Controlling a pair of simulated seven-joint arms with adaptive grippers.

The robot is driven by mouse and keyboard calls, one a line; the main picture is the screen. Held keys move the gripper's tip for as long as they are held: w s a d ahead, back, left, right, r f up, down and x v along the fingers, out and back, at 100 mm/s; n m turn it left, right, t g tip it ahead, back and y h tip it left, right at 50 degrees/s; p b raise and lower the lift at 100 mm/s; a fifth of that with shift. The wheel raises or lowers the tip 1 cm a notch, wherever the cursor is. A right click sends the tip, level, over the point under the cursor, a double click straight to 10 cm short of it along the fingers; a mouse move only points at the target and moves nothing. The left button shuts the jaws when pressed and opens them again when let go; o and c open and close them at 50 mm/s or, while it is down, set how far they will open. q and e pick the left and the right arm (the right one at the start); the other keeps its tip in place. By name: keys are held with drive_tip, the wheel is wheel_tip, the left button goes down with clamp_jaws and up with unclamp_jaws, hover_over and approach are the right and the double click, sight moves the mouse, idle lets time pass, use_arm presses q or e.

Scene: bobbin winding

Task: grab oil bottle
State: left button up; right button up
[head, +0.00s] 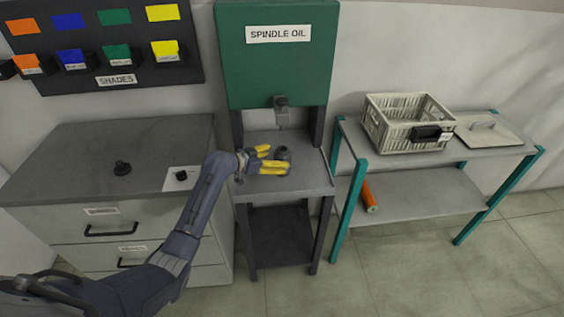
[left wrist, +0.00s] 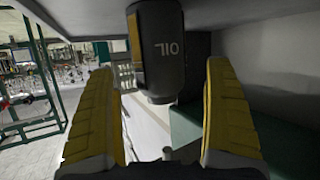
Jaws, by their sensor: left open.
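The oil bottle (head: 283,153) is a small dark thing on the grey shelf of the spindle oil stand, below the spout. In the left wrist view the dark bottle (left wrist: 162,55) shows the letters OIL upside down and a strip of yellow. My left gripper (head: 272,160) is open at the bottle, its yellow fingers pointing toward it. In the left wrist view the fingers of my left gripper (left wrist: 160,75) stand to either side of the bottle with a gap on each side. Part of the bottle is out of frame there. My right gripper is not in view.
The green spindle oil tank (head: 277,75) and its spout (head: 282,110) hang above the shelf (head: 315,180). A grey drawer cabinet (head: 75,165) stands at left. A teal-legged rack at right holds a crate (head: 385,130) and, lower down, an orange spool (head: 369,196).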

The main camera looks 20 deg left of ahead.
use_arm(q)
drive_tip(key=shift+x, duration=1.9)
drive_tip(key=shift+c, duration=0.4)
drive_tip(key=c, duration=1.5)
drive_tip(key=shift+r, duration=0.1)
drive_tip(key=shift+c, duration=0.4)
drive_tip(key=shift+r, duration=0.1)
